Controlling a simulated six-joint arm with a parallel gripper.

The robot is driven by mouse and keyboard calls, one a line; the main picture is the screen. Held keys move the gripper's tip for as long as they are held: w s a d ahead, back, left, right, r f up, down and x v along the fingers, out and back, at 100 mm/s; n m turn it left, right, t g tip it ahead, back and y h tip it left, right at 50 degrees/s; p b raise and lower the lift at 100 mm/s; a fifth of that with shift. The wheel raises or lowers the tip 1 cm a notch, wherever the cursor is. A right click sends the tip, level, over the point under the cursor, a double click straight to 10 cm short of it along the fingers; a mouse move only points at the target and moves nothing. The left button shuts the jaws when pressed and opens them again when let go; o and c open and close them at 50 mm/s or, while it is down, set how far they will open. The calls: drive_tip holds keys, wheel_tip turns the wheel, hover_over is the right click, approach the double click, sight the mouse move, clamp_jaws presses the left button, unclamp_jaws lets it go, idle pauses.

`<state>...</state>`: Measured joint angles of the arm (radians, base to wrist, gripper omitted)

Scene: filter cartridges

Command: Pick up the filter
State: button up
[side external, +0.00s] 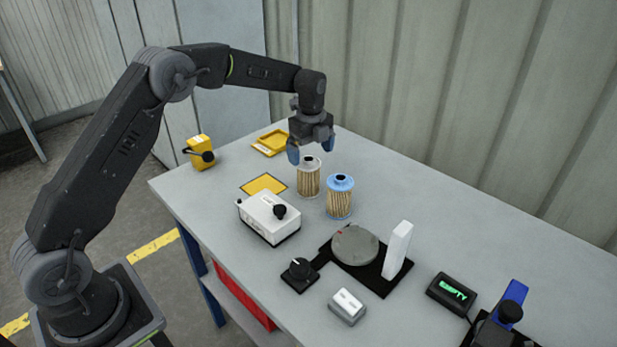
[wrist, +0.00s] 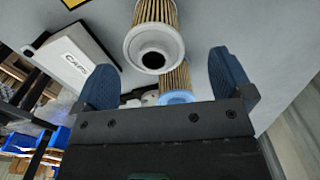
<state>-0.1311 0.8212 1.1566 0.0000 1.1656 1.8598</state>
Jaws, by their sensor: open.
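Two pleated filter cartridges stand upright side by side on the grey table. One filter has a white top (side external: 309,177); the other has a blue top (side external: 340,197) and stands to its right, nearer the camera. My gripper (side external: 310,155) is open just above the white-topped filter, with its blue fingers pointing down. In the wrist view, the white-topped filter (wrist: 153,45) shows its dark centre hole ahead of my open blue fingers (wrist: 168,82). The blue-topped filter (wrist: 176,90) is partly hidden behind it and my gripper body. Nothing is held.
A white box with a black knob (side external: 269,218) stands left of the filters. A yellow square (side external: 264,185) and a yellow tray (side external: 270,143) lie farther back. A round grey turntable (side external: 355,244) with a white upright block (side external: 397,250) is in front. The table right of the filters is clear.

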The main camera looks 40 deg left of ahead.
sight(309, 169)
drive_tip(key=shift+s+a+f, duration=0.1)
drive_tip(key=shift+s+f, duration=0.1)
drive_tip(key=shift+f, duration=1.25)
drive_tip(key=shift+s+f, duration=0.15)
drive_tip(key=shift+f, duration=1.25)
drive_tip(key=c, duration=1)
drive_tip(key=shift+c, duration=0.3)
drive_tip(key=shift+r, duration=0.2)
